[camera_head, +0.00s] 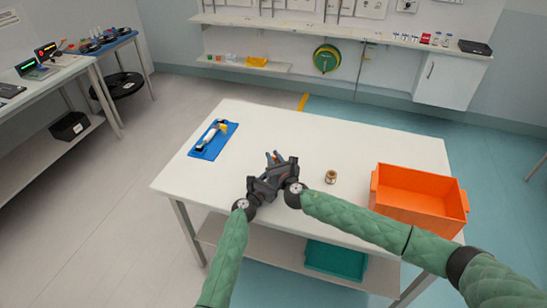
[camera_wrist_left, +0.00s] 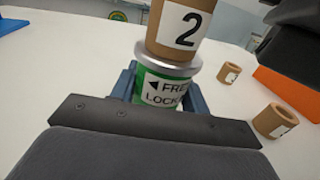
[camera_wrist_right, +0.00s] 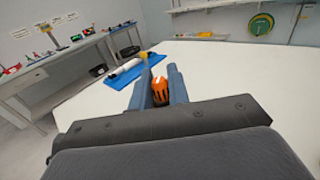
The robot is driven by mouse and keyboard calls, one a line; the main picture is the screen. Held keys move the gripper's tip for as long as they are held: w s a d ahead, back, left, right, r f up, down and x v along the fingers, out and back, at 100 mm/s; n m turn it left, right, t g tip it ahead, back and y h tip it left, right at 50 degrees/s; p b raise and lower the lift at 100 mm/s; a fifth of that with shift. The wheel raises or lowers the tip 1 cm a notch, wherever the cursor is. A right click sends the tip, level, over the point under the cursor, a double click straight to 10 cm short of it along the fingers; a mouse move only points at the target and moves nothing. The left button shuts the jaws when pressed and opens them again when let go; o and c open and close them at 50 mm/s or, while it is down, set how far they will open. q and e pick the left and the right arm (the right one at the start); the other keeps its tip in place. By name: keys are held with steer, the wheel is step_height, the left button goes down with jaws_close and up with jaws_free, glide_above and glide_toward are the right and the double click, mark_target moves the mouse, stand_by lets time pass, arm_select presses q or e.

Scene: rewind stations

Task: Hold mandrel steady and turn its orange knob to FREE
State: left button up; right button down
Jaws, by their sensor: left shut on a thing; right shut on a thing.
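The mandrel's green body (camera_wrist_left: 158,88) shows in the left wrist view, with a silver collar (camera_wrist_left: 168,64) and a brown core marked 2 (camera_wrist_left: 182,28) above it. Its label reads FREE, with a left-pointing arrow, over LOCK. My left gripper (camera_wrist_left: 162,92) is shut around the green body. The orange knob (camera_wrist_right: 160,92) shows in the right wrist view between the fingers of my right gripper (camera_wrist_right: 160,84), which is shut on it. In the head view both grippers (camera_head: 273,168) meet above the table and hide most of the mandrel. The knob's setting cannot be told.
On the white table (camera_head: 300,128), a blue tray (camera_head: 208,154) with a white roller lies at left. The table's back middle is clear. A teal bin (camera_head: 336,262) is on the lower shelf.

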steer(key=shift+s+f+m+t+h, duration=0.1)
steer(key=shift+f+m+t+h, duration=0.15)
steer(key=shift+m+h, duration=0.75)
steer(key=shift+f+m+t+h, duration=0.15)
steer(key=shift+m+t+h, duration=0.35)
steer(key=shift+h, duration=0.9)
steer(key=shift+m+h, duration=0.3)
steer(key=shift+h, duration=0.2)
steer(key=c, duration=1.4)
jaws_free()
steer(key=shift+r, duration=0.15)
steer(key=s, duration=0.8)
steer(key=s+d, duration=0.1)
steer(key=s, duration=0.2)
steer(key=shift+s, duration=0.4)
